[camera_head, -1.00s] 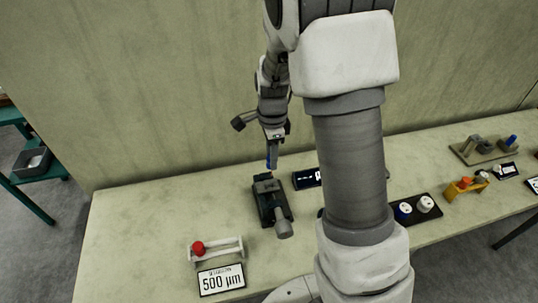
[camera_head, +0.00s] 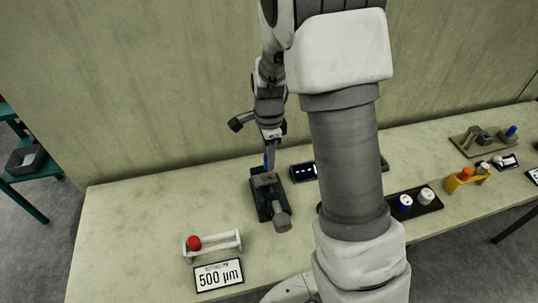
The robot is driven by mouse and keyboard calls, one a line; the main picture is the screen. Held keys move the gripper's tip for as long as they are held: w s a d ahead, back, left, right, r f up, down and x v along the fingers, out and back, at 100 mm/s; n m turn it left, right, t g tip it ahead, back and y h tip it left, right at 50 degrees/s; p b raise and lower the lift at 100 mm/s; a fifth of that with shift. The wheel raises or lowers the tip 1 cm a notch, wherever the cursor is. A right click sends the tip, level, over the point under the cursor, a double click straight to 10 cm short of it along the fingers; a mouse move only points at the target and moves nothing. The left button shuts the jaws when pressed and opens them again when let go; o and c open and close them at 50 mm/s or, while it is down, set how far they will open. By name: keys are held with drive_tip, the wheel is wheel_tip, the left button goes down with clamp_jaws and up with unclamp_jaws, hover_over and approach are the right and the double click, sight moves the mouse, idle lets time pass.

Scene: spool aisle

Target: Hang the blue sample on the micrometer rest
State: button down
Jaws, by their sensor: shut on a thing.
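The micrometer rest (camera_head: 268,207) is a dark block with a grey round knob at its near end, standing on the bench left of my arm. My gripper (camera_head: 269,150) points down at its far end and is shut on the blue sample (camera_head: 266,161), a small blue piece. The sample is at the far end of the rest, at or just above its top. Whether it touches the rest cannot be told at this size, and my gripper hides part of it.
A small dark display (camera_head: 303,172) stands right of the rest. A white rack with a red spool (camera_head: 194,243) and a "500 µm" sign (camera_head: 219,275) are at front left. A black tray (camera_head: 427,209) and an orange holder (camera_head: 453,186) are at right. The bench's left part is clear.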

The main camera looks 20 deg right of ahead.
sight(269, 175)
drive_tip(key=shift+f, duration=0.1)
drive_tip(key=shift+f+b, duration=1.8)
drive_tip(key=shift+f, duration=0.7)
drive_tip(key=shift+c, duration=2.4)
unclamp_jaws()
wheel_tip(269, 175, up, 18)
drive_tip(key=p, duration=0.1)
drive_tip(key=shift+f, duration=0.2)
